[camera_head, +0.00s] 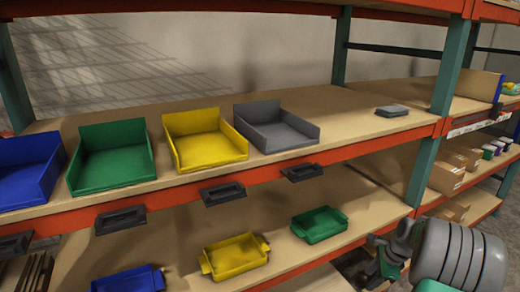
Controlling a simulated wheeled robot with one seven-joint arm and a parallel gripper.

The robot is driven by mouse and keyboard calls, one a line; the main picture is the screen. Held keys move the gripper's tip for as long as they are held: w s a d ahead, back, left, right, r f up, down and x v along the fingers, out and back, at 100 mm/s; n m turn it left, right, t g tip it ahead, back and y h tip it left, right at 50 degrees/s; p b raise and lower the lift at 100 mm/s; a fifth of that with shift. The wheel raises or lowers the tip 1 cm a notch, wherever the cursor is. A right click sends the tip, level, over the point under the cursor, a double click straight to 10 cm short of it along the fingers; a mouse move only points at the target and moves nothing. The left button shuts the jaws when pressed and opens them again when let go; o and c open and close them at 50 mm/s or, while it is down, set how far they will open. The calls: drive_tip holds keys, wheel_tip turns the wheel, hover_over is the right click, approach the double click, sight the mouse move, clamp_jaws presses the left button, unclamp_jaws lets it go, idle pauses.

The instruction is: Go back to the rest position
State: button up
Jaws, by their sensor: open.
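My arm shows at the lower right, with a ribbed grey link close to the camera. My gripper (388,246), dark grey with green parts beside it, is at the left end of what shows of the arm. It is open, with nothing seen in it. It is in front of the right part of the lower shelf, right of the small green tray (320,224). The fingertips are small and dark, so their exact spread is hard to see.
An orange-edged rack (350,153) holds open blue (28,172), green (112,157), yellow (205,138) and grey (277,128) bins. A yellow tray (235,255) and a blue tray (130,280) are below. A flat grey item (392,110) lies right. Teal posts (453,65) stand right.

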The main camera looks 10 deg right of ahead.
drive_tip(key=s+a+r+n+p, duration=0.2)
drive_tip(key=a+r+n+p, duration=0.3)
drive_tip(key=r, duration=0.4)
drive_tip(key=s+a+r+n+h+p, duration=0.15)
drive_tip(key=a+r+p, duration=0.25)
drive_tip(key=a+r, duration=0.45)
drive_tip(key=s+a+r+n+p, duration=0.1)
drive_tip(key=a+r+n+p, duration=0.35)
drive_tip(key=r, duration=0.65)
drive_tip(key=s+a+r+n+p, duration=0.9)
drive_tip(key=s+r+n+p, duration=0.1)
drive_tip(key=s+r, duration=0.3)
drive_tip(key=shift+a+n+t, duration=0.3)
drive_tip(key=shift+a+n, duration=0.1)
drive_tip(key=shift+n, duration=0.3)
